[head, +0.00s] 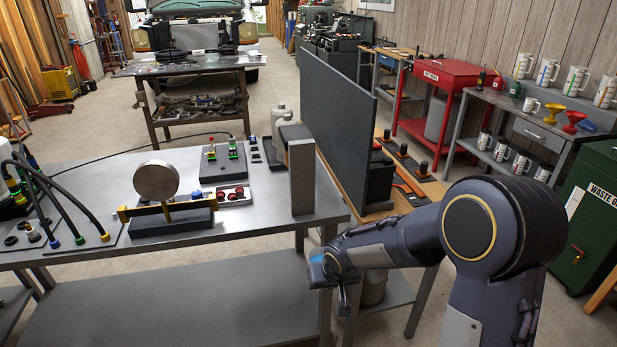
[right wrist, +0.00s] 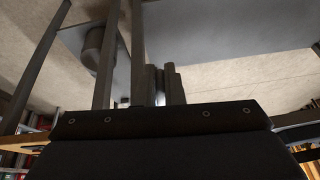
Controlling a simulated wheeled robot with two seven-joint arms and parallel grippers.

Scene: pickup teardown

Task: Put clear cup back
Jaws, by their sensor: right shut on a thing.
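My right gripper (head: 346,300) hangs low at the front right corner of the grey workbench (head: 150,285), below its top surface. The right wrist view shows its dark fingers (right wrist: 162,85) close together. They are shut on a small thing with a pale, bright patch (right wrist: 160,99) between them. It is mostly hidden and too dark to name. I cannot pick out a clear cup for certain in either view. My left gripper is in neither view.
The bench top holds a round gauge-like disc (head: 156,181) on a stand, black hoses (head: 45,185) and a grey upright block (head: 301,172). A tall dark panel (head: 337,128) stands behind. White mugs (head: 547,73) line shelves at right. The bench's lower shelf is clear.

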